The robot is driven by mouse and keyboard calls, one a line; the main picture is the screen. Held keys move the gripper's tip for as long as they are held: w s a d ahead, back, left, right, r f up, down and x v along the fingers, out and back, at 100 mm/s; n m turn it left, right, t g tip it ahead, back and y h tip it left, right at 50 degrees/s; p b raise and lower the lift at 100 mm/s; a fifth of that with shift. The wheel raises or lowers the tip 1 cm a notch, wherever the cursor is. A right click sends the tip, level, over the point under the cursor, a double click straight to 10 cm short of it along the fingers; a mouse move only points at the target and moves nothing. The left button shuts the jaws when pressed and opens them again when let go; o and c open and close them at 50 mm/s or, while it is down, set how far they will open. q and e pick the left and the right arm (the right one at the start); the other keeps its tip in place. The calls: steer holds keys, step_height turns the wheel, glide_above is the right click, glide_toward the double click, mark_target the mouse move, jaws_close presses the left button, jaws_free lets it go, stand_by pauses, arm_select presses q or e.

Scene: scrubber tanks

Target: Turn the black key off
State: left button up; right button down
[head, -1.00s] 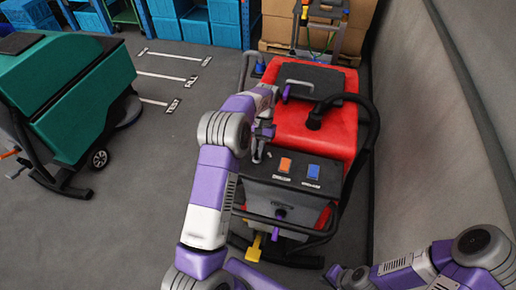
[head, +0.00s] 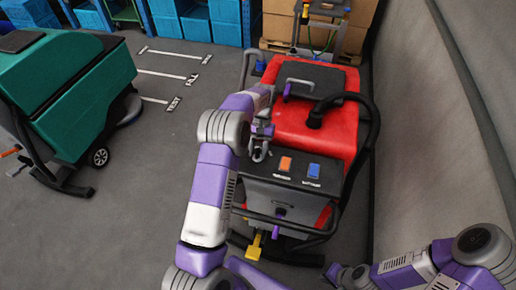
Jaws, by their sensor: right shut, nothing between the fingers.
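The red scrubber (head: 320,122) stands in the middle, with a dark grey control panel (head: 318,193) at its near end. An orange switch (head: 285,164) and a blue switch (head: 313,171) sit on the panel top. I cannot make out the black key for certain; a small dark spot shows on the panel's front face. My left gripper (head: 258,154) points down at the panel's left rear corner, left of the orange switch. Its finger gap is too small to judge. My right gripper (head: 335,273) is low at the bottom right, shut and empty, apart from the scrubber.
A black hose (head: 371,125) loops along the scrubber's right side, close to the grey wall (head: 430,130). A yellow pedal (head: 255,247) and a purple tab (head: 275,231) are at its near end. A green scrubber (head: 70,100) stands left, with free floor between.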

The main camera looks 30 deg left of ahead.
arm_select(q)
steer(key=shift+w+r, duration=0.1)
steer(key=shift+r, duration=0.1)
steer(key=v, duration=0.7)
steer(key=shift+r, duration=0.15)
stand_by(0.5)
